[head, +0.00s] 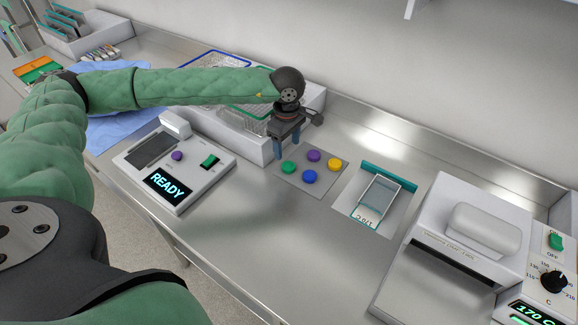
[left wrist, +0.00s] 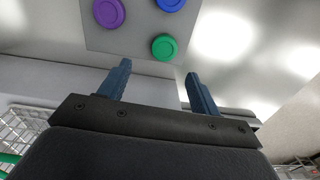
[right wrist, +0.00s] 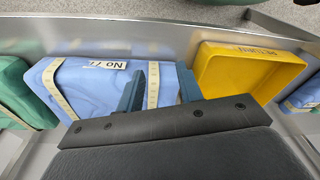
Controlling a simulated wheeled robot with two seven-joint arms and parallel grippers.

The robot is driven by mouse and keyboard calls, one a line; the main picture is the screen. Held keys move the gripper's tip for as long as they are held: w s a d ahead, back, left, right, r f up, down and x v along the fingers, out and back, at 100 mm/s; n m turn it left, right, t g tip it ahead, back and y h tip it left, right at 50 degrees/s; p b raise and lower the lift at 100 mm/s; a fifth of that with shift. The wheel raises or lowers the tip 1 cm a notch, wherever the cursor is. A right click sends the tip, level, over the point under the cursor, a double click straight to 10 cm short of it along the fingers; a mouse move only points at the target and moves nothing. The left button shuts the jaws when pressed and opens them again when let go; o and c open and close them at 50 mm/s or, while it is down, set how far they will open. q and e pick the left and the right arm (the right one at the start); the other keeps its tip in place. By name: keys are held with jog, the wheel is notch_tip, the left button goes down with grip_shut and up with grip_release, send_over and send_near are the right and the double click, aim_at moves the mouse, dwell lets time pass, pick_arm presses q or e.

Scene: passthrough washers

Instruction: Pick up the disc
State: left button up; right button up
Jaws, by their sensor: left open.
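Small round discs lie on a grey square plate (head: 285,180): a green disc (head: 289,168), a purple disc (head: 313,156), a yellow disc (head: 333,164) and a blue disc (head: 309,177). In the left wrist view the green disc (left wrist: 164,47) lies just beyond the fingertips, with the purple disc (left wrist: 109,12) farther left and the blue disc (left wrist: 170,3) partly cut off. My left gripper (head: 287,151) is open and empty, pointing down above the plate's left edge. It also shows in the left wrist view (left wrist: 158,68). My right gripper (right wrist: 160,72) is open and empty.
A device reading READY (head: 190,180) with another purple disc (head: 177,156) stands left of the plate. A teal-edged holder (head: 385,198) and a white machine (head: 455,240) stand to the right. Below my right gripper are a blue wrapped pack (right wrist: 90,85) and a yellow tray (right wrist: 215,65).

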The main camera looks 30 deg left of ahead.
aim_at(288, 165)
pick_arm(q)
jog(key=shift+s+f+p, duration=0.1)
jog(key=shift+f+p, duration=0.25)
jog(key=shift+f, duration=0.45)
jog(key=f+p, duration=0.2)
jog(key=f, duration=0.1)
jog(key=shift+s+d+f+p, duration=0.2)
jog(key=shift+d+f+p, duration=0.05)
jog(key=shift+d+p, duration=0.15)
pick_arm(e)
jog(key=shift+t, duration=0.3)
jog(key=d+f, duration=0.1)
jog(key=f, duration=0.1)
jog(key=s+f, duration=0.1)
jog(key=f, duration=0.1)
jog(key=s+d+f, duration=0.1)
jog(key=f, duration=0.2)
jog(key=shift+s+d, duration=0.25)
jog(key=shift+d, duration=0.05)
pick_arm(q)
jog(key=shift+a+f, duration=0.1)
jog(key=shift+f, duration=0.7)
pick_arm(e)
jog(key=shift+s+d+f, duration=0.15)
jog(key=shift+f, duration=0.25)
jog(key=shift+s+d+f, duration=0.15)
jog(key=shift+f, duration=0.2)
pick_arm(q)
jog(key=shift+c, duration=0.3)
